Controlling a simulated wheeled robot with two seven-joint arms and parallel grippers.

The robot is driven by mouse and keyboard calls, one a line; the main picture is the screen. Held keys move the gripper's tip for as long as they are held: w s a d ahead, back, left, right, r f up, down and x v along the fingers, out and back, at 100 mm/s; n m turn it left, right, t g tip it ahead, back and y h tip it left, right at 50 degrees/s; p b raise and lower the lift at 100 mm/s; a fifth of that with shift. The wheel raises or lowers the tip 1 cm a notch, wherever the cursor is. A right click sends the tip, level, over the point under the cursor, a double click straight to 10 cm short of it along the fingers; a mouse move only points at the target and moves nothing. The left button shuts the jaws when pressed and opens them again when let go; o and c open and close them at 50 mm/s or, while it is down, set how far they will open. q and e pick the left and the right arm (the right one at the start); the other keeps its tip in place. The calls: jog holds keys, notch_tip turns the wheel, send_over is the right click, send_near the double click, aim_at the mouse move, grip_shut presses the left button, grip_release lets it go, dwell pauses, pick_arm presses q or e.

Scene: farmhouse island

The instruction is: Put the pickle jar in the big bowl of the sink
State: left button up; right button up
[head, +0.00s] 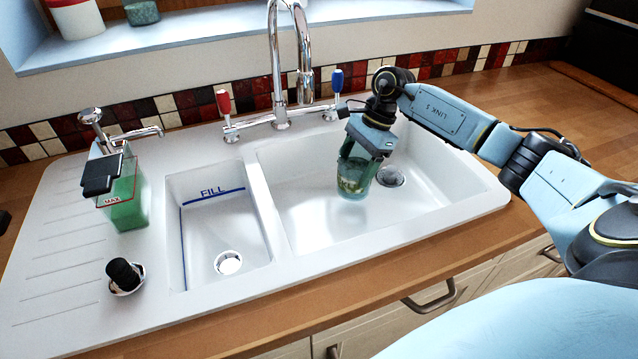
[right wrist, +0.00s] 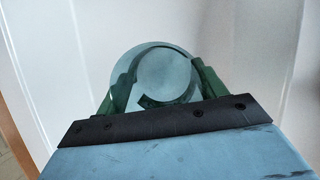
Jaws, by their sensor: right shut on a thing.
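The pickle jar (head: 353,177) is a greenish, see-through jar, seen in the head view inside the outline of the sink's big bowl (head: 420,200). My right gripper (head: 362,160) comes down from above and is shut on the jar's upper part. In the right wrist view, the jar's round top (right wrist: 165,75) shows between the two fingers (right wrist: 165,88). The jar looks upright. I cannot tell whether its base touches the bowl floor. The big bowl is white, with a round drain (head: 390,176) to the right of the jar. My left gripper is out of view.
A small bowl (head: 225,215) marked FILL lies left of the big one. A tall chrome tap (head: 276,60) with red and blue handles stands behind. A green soap dispenser (head: 125,200) and a black-topped plug (head: 124,276) stand on the drainboard. The big bowl's left part is empty.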

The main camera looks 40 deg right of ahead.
jog(key=a+f, duration=0.1)
jog(key=a, duration=0.2)
jog(key=w+a+f+p, duration=0.1)
jog(key=a, duration=0.3)
jog(key=a+f, duration=0.1)
jog(key=a, duration=0.3)
jog(key=shift+w+a, duration=0.2)
jog(key=shift+a, duration=0.05)
jog(key=shift+f, duration=0.25)
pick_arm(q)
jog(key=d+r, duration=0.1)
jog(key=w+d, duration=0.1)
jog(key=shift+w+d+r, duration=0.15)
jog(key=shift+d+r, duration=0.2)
pick_arm(e)
jog(key=shift+f, duration=0.15)
jog(key=o, duration=1.1)
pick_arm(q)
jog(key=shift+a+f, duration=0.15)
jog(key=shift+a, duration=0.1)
pick_arm(e)
jog(key=shift+o, duration=0.2)
